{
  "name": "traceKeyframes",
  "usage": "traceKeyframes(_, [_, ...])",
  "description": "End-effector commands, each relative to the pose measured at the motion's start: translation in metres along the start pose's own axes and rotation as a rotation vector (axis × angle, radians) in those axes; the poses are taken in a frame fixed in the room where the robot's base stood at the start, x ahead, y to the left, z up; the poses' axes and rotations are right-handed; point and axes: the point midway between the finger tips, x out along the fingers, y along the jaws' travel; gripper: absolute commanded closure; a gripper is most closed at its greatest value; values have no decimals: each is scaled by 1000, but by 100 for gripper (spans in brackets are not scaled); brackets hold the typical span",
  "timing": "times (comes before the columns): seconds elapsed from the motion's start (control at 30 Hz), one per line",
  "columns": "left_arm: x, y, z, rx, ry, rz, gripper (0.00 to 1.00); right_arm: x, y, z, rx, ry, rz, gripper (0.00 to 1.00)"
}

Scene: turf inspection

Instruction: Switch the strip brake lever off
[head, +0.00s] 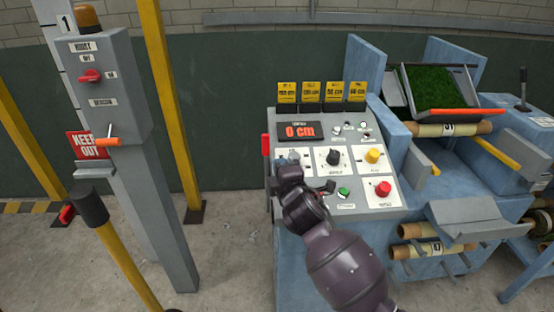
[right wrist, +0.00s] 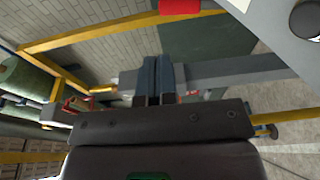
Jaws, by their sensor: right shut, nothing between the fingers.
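A red-handled lever (head: 265,144) stands on the left side of the blue control console (head: 290,250); I cannot read a label that names it the strip brake lever. My right gripper (head: 290,174) is over the console's left part, a little right of and below that red handle. In the right wrist view its two fingers (right wrist: 159,62) are shut together with nothing between them. A red block (right wrist: 180,6), likely the same handle, shows beyond them at the top edge. No contact is visible. My left gripper is not in view.
The console bears a red display (head: 299,131), a black knob (head: 333,157), a yellow button (head: 373,155) and a red button (head: 383,188). A black lever (head: 523,92) stands on the machine at right. A grey hoist post (head: 150,200) stands left, with open floor between.

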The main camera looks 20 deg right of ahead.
Motion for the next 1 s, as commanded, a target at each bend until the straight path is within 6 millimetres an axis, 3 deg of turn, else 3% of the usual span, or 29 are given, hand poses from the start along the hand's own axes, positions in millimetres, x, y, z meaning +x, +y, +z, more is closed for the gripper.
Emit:
traceKeyframes(0.23, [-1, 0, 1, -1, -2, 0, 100, -16, 3, 0, -1, -1, -1, 100])
traceKeyframes(0.77, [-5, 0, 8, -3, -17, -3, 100, -16, 3, 0, 7, -1, -1, 100])
traceKeyframes(1.0, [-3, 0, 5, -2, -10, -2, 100, -16, 6, -6, 233, 40, 5, 100])
